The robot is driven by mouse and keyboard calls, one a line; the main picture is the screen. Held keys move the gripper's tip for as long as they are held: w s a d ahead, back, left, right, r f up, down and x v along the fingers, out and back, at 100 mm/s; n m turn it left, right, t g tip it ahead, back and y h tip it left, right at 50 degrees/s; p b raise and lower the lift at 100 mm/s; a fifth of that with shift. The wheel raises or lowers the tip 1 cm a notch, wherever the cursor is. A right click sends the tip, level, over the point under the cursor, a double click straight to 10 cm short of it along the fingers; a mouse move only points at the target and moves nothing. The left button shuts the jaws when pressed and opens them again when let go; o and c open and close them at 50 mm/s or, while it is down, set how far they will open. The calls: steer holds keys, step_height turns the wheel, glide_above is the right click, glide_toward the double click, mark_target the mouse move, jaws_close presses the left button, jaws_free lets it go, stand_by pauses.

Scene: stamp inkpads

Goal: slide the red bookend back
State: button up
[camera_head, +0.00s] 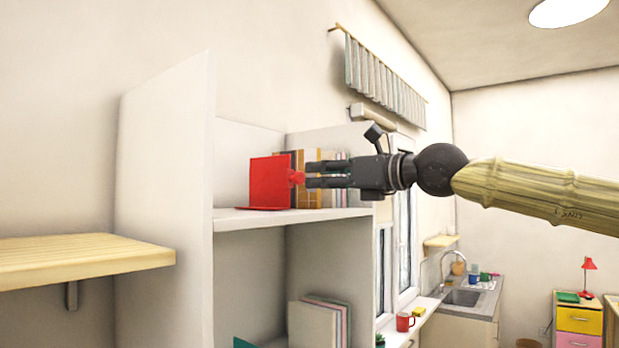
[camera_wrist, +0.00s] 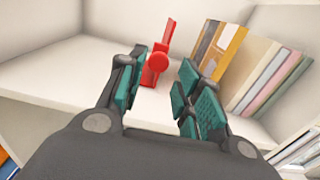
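The red bookend (camera_head: 268,183) stands upright on the upper shelf, left of a row of books. Its round red knob (camera_head: 297,178) faces my gripper. In the wrist view the bookend (camera_wrist: 169,36) is seen nearly edge-on, with the knob between or just beyond my fingertips. My gripper (camera_head: 309,175) reaches in from the right at knob height. Its fingers are spread apart, with a gap on each side of the knob in the wrist view. Whether the fingertips reach past the knob is hard to tell.
Several upright books (camera_wrist: 262,75) lean on the shelf, close to my right finger in the wrist view. The white shelf board (camera_head: 300,215) has a bare stretch left of the bookend. A tall white side panel (camera_head: 165,180) bounds the shelf on the left.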

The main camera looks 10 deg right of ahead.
steer(key=v, duration=0.5)
steer(key=shift+s+d, duration=0.1)
steer(key=shift+s, duration=0.05)
stand_by(0.4)
